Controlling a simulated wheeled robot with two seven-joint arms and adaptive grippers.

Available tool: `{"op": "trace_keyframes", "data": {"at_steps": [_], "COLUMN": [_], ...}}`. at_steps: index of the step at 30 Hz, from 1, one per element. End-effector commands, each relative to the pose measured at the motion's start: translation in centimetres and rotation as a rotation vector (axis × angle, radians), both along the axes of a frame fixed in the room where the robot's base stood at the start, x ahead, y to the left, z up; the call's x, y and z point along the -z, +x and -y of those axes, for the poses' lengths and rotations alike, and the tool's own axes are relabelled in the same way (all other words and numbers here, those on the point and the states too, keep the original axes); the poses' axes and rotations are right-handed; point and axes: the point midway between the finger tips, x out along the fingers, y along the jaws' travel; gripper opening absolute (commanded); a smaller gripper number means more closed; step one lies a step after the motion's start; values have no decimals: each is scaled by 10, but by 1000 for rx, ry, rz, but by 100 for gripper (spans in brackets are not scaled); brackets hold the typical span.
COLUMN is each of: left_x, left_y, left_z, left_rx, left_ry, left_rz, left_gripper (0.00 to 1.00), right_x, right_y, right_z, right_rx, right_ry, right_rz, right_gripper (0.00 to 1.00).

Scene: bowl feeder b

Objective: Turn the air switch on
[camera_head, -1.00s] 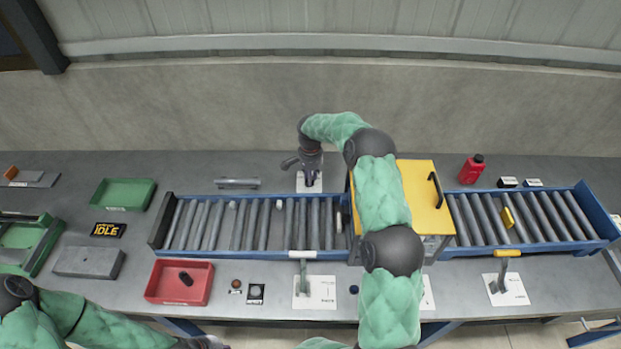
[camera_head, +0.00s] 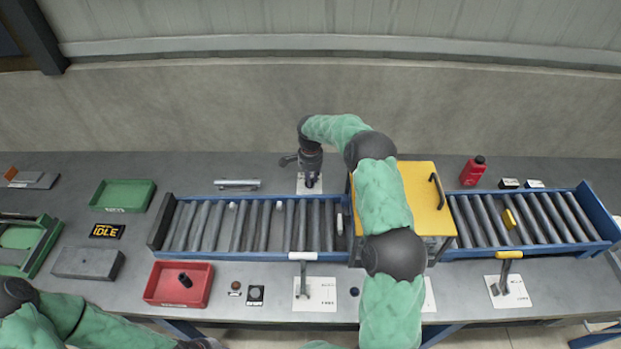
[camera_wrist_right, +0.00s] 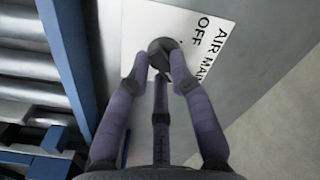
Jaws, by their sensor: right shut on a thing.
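The air switch is a dark round knob (camera_wrist_right: 162,47) on a white plate (camera_wrist_right: 200,15) printed "AIR MAIN" and "OFF" in the right wrist view. My right gripper (camera_wrist_right: 160,78) has its purple fingers closed around the knob. In the head view the plate (camera_head: 302,187) lies behind the left conveyor, and my right gripper (camera_head: 310,178) points down onto it; the knob is hidden there. My left arm comes in at the lower left of the head view, and its gripper fingers are not visible.
The roller conveyor (camera_head: 240,254) runs in front of the plate. A yellow-topped box (camera_head: 425,205) stands to the right under my right arm. A grey bar handle (camera_head: 236,184) lies left of the plate. A sign (camera_head: 107,231) reads "IDLE". The wall is behind.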

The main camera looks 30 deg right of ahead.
Motion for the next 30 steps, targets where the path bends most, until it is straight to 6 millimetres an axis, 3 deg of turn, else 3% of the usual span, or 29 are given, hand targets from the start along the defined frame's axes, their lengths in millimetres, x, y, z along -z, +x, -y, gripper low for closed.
{"op": "trace_keyframes", "data": {"at_steps": [1,3,16,20,30], "left_x": [0,0,0,0,0], "left_y": [0,0,0,0,0], "left_z": [0,0,0,0,0], "left_rx": [0,0,0,0,0], "left_ry": [0,0,0,0,0], "left_rz": [0,0,0,0,0], "left_gripper": [0,0,0,0,0], "right_x": [0,0,-7,-25,-91], "right_y": [0,0,1,1,1], "right_z": [0,0,0,0,0], "right_rx": [2,2,0,0,1], "right_ry": [0,0,-1,0,-1], "right_rz": [1,1,2,4,4], "right_gripper": [31,46,46,46,46]}}
